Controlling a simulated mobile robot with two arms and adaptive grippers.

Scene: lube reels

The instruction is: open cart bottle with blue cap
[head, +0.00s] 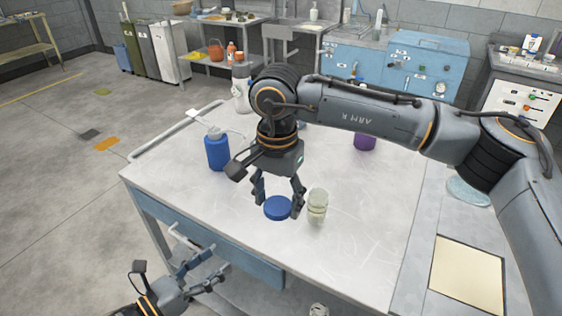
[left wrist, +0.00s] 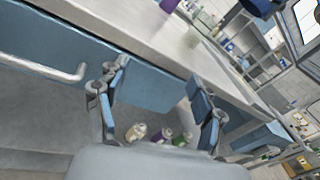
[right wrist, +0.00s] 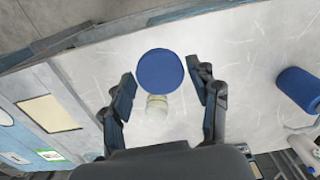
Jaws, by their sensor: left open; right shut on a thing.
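A round dark-blue cap (head: 277,207) is between the fingertips of my right gripper (head: 278,200), which is shut on it over the cart top. It also shows between the fingertips in the right wrist view (right wrist: 160,70). A small clear bottle with pale yellowish contents (head: 318,207) stands upright just right of the cap; no cap shows on it. In the right wrist view this bottle (right wrist: 157,107) is partly behind the cap. My left gripper (head: 216,266) is open and empty, low beside the cart's front edge, with the blue drawer front (left wrist: 60,45) near it.
A blue bottle (head: 217,152) stands on the left of the cart top (head: 362,235), a grey-white bottle (head: 241,95) at the back, and a purple container (head: 365,142) behind my right arm. Several small bottles (left wrist: 160,135) sit below the cart top. A cream panel (head: 467,275) lies at right.

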